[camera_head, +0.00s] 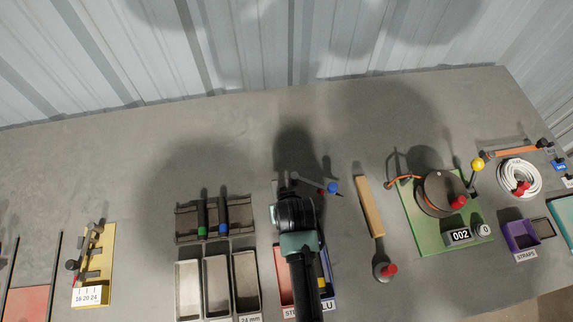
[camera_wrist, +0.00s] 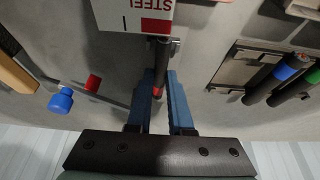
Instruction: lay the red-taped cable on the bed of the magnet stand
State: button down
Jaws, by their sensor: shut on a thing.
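My gripper (camera_wrist: 162,100) has its blue fingers closed around a dark cable with red tape (camera_wrist: 157,88). The cable lies lengthwise between the fingers, near the STEEL sign; in the head view my wrist hides it. A thin arm with a blue knob (camera_head: 332,188) and a small red part beside it, seemingly of the magnet stand, sticks out just beyond my gripper (camera_head: 291,190). In the wrist view the blue knob (camera_wrist: 60,100) and the red part (camera_wrist: 93,82) lie left of the fingers. The stand's bed is mostly hidden, and I cannot tell whether the cable touches it.
A rack (camera_head: 187,224) with green-taped and blue-taped cables stands left of my gripper, behind several grey trays (camera_head: 188,290). Red (camera_head: 283,262) and blue (camera_head: 332,277) bins lie under my arm. A wooden bar (camera_head: 370,205) and a green reel board (camera_head: 425,240) stand right. The back is clear.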

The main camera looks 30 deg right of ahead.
jog(key=c, duration=0.7)
grip_release()
jog(key=shift+c, duration=0.2)
notch_tip(320, 180, up, 7)
jog(key=p, duration=0.7)
